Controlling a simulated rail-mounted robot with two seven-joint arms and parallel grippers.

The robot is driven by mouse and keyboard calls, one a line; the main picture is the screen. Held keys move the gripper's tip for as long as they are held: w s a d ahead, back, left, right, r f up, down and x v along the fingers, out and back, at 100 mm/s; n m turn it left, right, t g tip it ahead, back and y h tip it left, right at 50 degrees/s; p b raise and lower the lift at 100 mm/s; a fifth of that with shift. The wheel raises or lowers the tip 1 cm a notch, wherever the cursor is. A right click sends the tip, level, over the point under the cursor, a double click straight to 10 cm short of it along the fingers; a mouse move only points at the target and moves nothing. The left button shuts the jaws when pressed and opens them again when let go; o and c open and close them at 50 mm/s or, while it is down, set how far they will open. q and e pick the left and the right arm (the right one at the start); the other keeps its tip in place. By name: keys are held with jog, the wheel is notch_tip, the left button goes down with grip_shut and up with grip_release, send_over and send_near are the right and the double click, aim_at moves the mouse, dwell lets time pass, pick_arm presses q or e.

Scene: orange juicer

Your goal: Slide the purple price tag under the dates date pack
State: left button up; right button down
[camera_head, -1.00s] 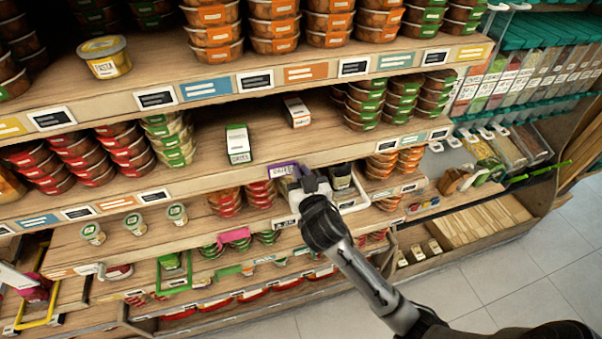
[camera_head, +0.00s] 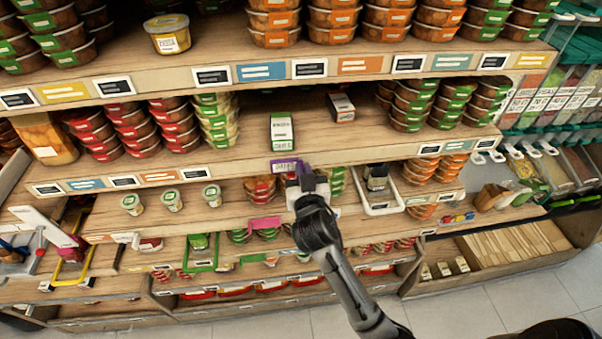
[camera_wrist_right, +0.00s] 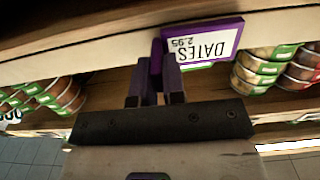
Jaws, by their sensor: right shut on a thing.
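The purple price tag (camera_head: 284,168) is at the front edge of the middle shelf, just below a green and white pack (camera_head: 281,130) that stands on that shelf and seems to be the date pack. In the right wrist view the tag (camera_wrist_right: 203,44) reads "DATES 2.95", upside down, and lies against the pale shelf edge. My right gripper (camera_head: 302,178) is shut on the tag's left end in the wrist view (camera_wrist_right: 157,75). My left gripper is not in view.
Other tags line the shelf edges, such as an orange one (camera_head: 159,177) to the left. A white tray (camera_head: 381,209) and stacked tubs sit on the shelf below.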

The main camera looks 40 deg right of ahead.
jog(key=shift+d, duration=0.1)
jog(key=c, duration=1.2)
grip_release()
jog(key=shift+s, duration=0.1)
jog(key=shift+s, duration=0.2)
jog(key=b+v, duration=0.3)
jog(key=v, duration=0.8)
jog(key=shift+s+a, duration=0.2)
jog(key=shift+a, duration=0.1)
